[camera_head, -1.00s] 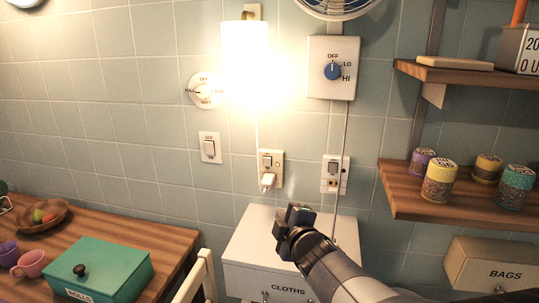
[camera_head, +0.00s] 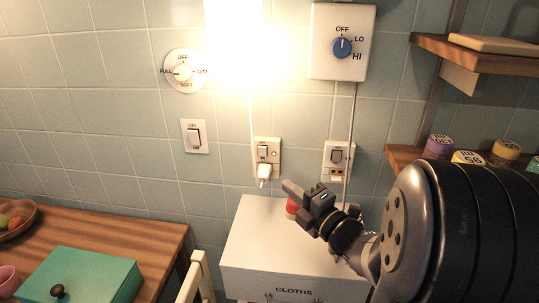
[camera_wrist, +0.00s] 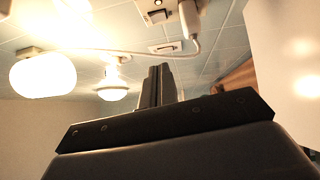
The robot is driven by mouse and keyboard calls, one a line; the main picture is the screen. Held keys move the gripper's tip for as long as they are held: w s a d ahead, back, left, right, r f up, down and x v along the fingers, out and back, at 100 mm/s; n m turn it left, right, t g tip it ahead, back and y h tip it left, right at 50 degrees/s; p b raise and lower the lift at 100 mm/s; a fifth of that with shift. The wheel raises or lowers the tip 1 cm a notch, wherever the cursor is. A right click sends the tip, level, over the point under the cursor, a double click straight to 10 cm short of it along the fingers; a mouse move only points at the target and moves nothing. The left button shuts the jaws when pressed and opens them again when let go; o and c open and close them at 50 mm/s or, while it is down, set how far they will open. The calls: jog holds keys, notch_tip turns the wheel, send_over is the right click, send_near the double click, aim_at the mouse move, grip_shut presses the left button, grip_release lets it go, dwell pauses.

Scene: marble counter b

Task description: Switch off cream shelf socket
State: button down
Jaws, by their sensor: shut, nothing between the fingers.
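The cream socket (camera_head: 267,152), a cream plate with a rocker switch at its top and a white plug (camera_head: 264,172) in its lower part, is on the tiled wall under the bright lamp. Its rocker position is too small to tell. A second, whiter socket plate (camera_head: 338,159) with a grey rocker is to its right. My gripper (camera_head: 290,190) is shut and empty, just below and right of the cream socket, apparently apart from it. In the wrist view its closed fingers (camera_wrist: 158,85) point up the picture; a plug with a cord (camera_wrist: 190,18) shows beyond them.
A white CLOTHS box (camera_head: 260,245) stands below the sockets, with a red object (camera_head: 292,206) partly behind my gripper. A wall switch (camera_head: 195,136) and round dial (camera_head: 184,71) are left. A blue-knobbed control box (camera_head: 342,42) and wooden shelves (camera_head: 480,55) are right.

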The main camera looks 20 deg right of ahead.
jog(key=p, duration=0.4)
send_near(258, 150)
jog(key=x, duration=0.2)
jog(key=a+x, duration=0.1)
jog(key=x, duration=0.1)
jog(key=shift+a+r, duration=0.1)
jog(key=shift+w+d, duration=0.3)
jog(key=shift+w, duration=0.5)
